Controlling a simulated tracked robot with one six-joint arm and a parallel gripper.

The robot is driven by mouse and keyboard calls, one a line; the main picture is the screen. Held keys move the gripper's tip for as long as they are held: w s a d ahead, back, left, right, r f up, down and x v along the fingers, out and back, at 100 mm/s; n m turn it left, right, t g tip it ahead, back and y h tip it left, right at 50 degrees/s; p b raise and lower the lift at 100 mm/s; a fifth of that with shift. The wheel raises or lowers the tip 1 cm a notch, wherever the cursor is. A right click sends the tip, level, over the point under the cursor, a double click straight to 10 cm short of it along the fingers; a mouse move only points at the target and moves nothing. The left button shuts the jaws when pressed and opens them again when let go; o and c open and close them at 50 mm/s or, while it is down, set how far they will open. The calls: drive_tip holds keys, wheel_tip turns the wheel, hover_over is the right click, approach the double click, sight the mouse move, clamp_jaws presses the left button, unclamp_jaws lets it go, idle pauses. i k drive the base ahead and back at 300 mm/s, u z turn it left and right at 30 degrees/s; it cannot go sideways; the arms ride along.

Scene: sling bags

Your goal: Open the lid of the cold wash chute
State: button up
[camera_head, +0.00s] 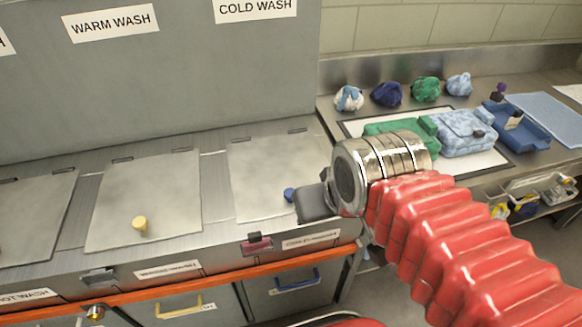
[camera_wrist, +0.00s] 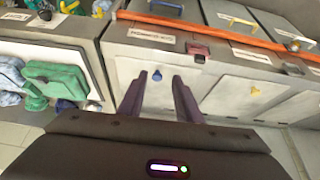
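The cold wash chute lid (camera_head: 265,180) is a flat grey panel lying closed under the COLD WASH sign (camera_head: 256,8). Its blue knob (camera_head: 290,194) is near the front edge, just left of my gripper in the head view. In the wrist view the blue knob (camera_wrist: 157,75) shows between the two dark fingers of my gripper (camera_wrist: 160,76), which are apart with nothing held. Whether the fingertips reach around the knob or stop short of it cannot be told.
The warm wash lid (camera_head: 145,200) with a yellow knob (camera_head: 140,224) lies closed to the left. A dark red latch-like part (camera_head: 257,243) is on the front edge. An orange rail (camera_head: 190,296) runs below. Bags (camera_head: 463,133) and bundles lie on the right counter.

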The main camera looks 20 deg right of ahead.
sight(264, 172)
drive_tip(key=k, duration=1.3)
drive_tip(key=u, duration=0.35)
drive_tip(key=i, duration=0.4)
drive_tip(key=u, duration=0.5)
drive_tip(key=i, duration=1.15)
drive_tip(key=z, duration=0.35)
